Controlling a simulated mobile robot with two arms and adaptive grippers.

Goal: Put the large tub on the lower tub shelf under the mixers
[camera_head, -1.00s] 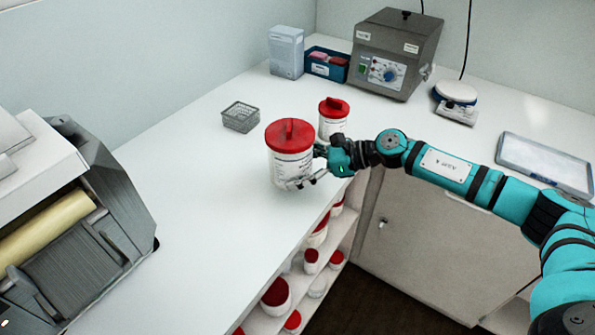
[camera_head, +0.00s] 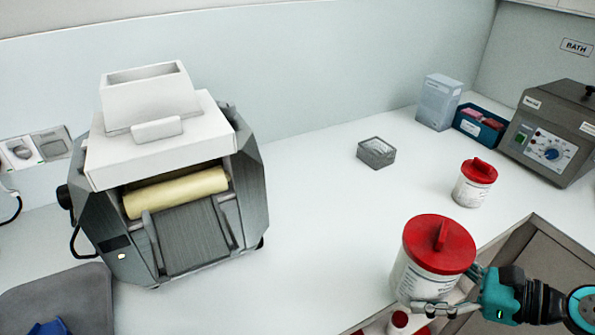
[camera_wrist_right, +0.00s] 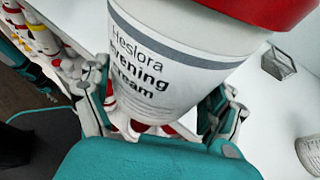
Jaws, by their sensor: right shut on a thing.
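The large tub (camera_head: 432,262), white with a red lid, is at the lower right of the head view. My right gripper (camera_head: 440,306) is shut on its lower side. In the right wrist view the tub (camera_wrist_right: 170,75) stands upright between the fingers of the gripper (camera_wrist_right: 165,120), with "Heslora Evening Cream" on its label. The tub shelf under the counter shows only as a small strip with red-lidded tubs (camera_head: 398,320) at the bottom edge. Shelved tubs (camera_wrist_right: 38,38) also show at upper left in the right wrist view. My left gripper is not in view.
A smaller red-lidded tub (camera_head: 474,183) stands on the counter (camera_head: 330,210) behind the large tub. A roller mill (camera_head: 175,190) fills the left. The middle counter is clear.

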